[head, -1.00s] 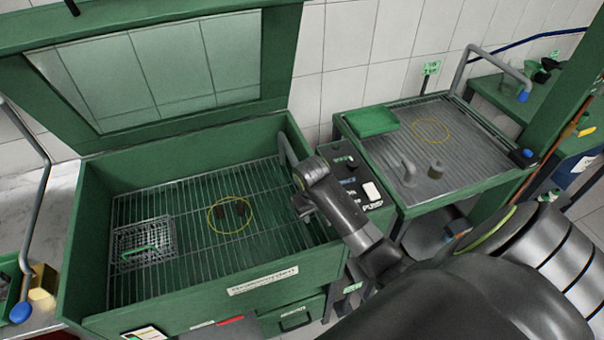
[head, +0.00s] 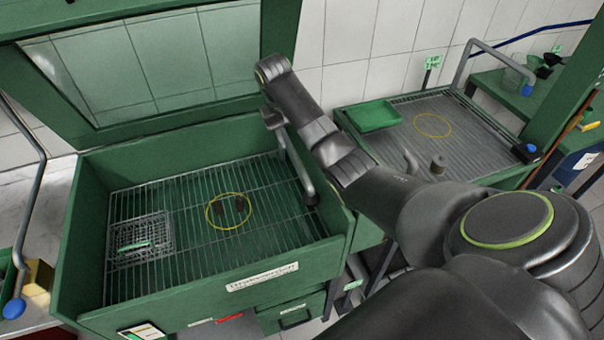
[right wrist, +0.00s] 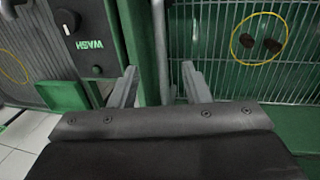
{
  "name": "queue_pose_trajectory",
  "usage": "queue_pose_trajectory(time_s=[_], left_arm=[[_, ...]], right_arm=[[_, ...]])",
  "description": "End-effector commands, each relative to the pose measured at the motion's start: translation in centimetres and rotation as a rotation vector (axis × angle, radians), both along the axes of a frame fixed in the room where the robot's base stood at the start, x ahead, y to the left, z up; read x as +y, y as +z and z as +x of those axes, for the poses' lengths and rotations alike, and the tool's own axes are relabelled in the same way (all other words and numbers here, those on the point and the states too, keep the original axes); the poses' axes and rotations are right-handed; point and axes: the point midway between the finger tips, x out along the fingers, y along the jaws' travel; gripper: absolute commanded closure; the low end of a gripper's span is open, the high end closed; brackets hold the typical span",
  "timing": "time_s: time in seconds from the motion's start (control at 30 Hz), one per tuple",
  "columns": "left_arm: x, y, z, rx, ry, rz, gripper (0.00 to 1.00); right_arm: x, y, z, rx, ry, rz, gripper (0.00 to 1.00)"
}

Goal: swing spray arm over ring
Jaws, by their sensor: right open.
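The spray arm (head: 296,166) is a grey bent pipe at the right inner side of the green wash cabinet; its lower end hangs near the right edge of the grate. The yellow ring (head: 207,213) lies on the grate left of it, around two small dark parts (head: 240,204). My right gripper (head: 272,120) is at the upper end of the spray arm. In the right wrist view its fingers (right wrist: 160,88) are open, with a grey pipe (right wrist: 160,45) showing between them; contact cannot be told. The ring also shows there (right wrist: 233,45). My left gripper is not in view.
A wire basket (head: 142,258) sits at the left of the grate. The raised glass lid (head: 150,65) stands behind the cabinet. A second bench with a green tray (head: 374,115) and another yellow ring (head: 433,115) is at the right. A blue-tipped pipe (head: 40,185) stands at far left.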

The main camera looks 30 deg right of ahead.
Motion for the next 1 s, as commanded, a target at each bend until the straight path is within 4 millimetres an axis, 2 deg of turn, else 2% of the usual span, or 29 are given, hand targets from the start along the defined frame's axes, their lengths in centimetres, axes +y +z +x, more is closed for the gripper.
queue_pose_trajectory(time_s=[0.03,0.27,0.4,0.5,0.73,1.0], left_arm=[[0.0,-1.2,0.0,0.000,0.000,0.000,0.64],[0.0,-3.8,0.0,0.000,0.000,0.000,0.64],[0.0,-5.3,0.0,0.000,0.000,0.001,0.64],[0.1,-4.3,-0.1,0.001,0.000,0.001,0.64],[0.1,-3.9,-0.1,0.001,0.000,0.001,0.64],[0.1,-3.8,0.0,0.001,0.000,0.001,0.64]], right_arm=[[-0.1,-1.2,0.0,0.000,0.000,0.000,0.57],[-0.7,-3.7,-0.2,-0.001,-0.001,-0.001,0.57],[-1.2,-6.6,-0.4,0.002,-0.001,-0.001,0.57],[-1.6,-8.0,-0.5,0.005,-0.002,0.000,0.57],[-2.4,-12.2,-0.7,0.003,-0.001,0.000,0.57],[-2.8,-14.4,-0.7,-0.001,0.001,-0.001,0.57]])
